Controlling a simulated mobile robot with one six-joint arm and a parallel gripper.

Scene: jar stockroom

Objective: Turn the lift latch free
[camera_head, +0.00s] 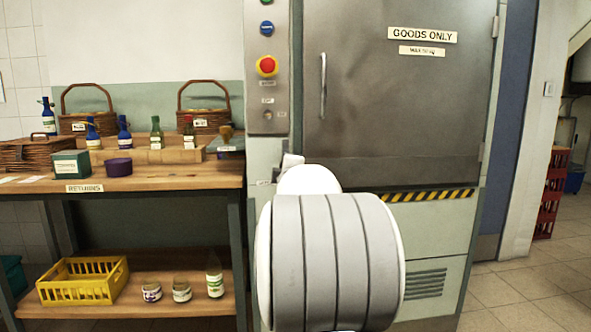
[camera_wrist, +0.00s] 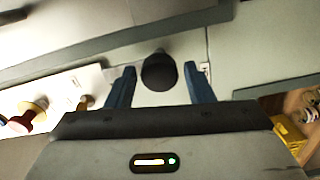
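The goods lift (camera_head: 400,80) stands in the middle of the head view with its grey metal door shut. In the wrist view a round black knob (camera_wrist: 159,72), which looks like the lift latch, sticks out from a pale panel. My gripper (camera_wrist: 160,69) is open, with one blue finger on each side of the knob and a visible gap at both sides. Neither finger appears to touch the knob. In the head view my arm covers the knob and the gripper. How far the latch is turned cannot be told.
A control panel with a red button (camera_head: 267,65) is left of the door. The returns bench (camera_head: 150,183) holds bottles, baskets and boxes; a yellow crate (camera_head: 82,281) and several jars are on its lower shelf. Tiled floor on the right is clear near a red crate stack (camera_head: 553,190).

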